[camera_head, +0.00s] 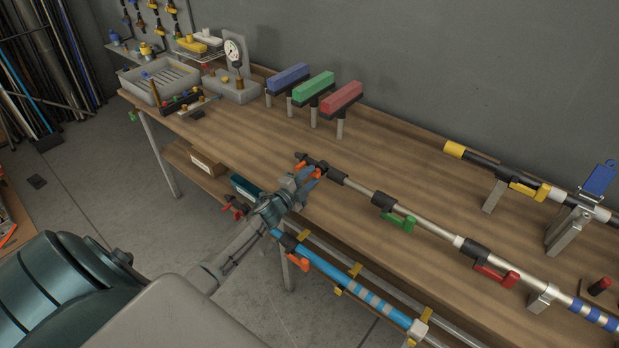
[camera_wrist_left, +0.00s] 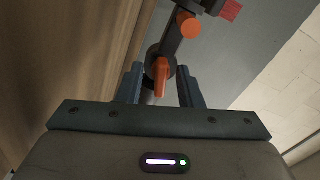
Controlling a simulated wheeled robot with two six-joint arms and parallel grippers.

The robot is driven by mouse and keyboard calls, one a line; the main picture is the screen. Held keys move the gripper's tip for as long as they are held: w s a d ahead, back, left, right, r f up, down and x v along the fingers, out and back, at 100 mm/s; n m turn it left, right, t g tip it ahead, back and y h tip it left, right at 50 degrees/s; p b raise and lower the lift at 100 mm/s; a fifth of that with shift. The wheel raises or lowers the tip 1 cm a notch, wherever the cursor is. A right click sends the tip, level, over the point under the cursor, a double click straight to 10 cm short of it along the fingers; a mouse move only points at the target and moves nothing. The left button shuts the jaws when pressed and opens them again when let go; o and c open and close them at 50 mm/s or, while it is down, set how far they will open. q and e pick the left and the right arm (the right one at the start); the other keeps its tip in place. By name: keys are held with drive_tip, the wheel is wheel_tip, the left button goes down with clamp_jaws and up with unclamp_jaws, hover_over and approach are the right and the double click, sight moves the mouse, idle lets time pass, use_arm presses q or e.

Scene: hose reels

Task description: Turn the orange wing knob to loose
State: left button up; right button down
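The orange wing knob (camera_head: 302,168) is on the black fitting at the near-left end of a jointed pole over the workbench. In the left wrist view the wing (camera_wrist_left: 161,76) hangs from a dark round hub, between my fingertips. My left gripper (camera_head: 309,175) is at this pole end, and its fingers partly cover the knob in the head view. In the left wrist view the gripper (camera_wrist_left: 160,88) is open, with a visible gap on both sides of the wing. I cannot tell the depth of the wing between the fingers. My right gripper is not in view.
The pole carries a green lever (camera_head: 398,221) and a red lever (camera_head: 497,275) to the right. A blue pole (camera_head: 330,268) with an orange lever hangs along the bench's front edge. Blue, green and red blocks (camera_head: 314,86) stand on posts behind. The wooden benchtop (camera_head: 245,135) between is clear.

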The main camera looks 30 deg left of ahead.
use_arm(q)
drive_tip(key=shift+s, duration=0.3)
drive_tip(key=s+b, duration=0.5)
drive_tip(key=s, duration=0.5)
drive_tip(key=shift+a, duration=0.45)
drive_tip(key=shift+s, duration=0.1)
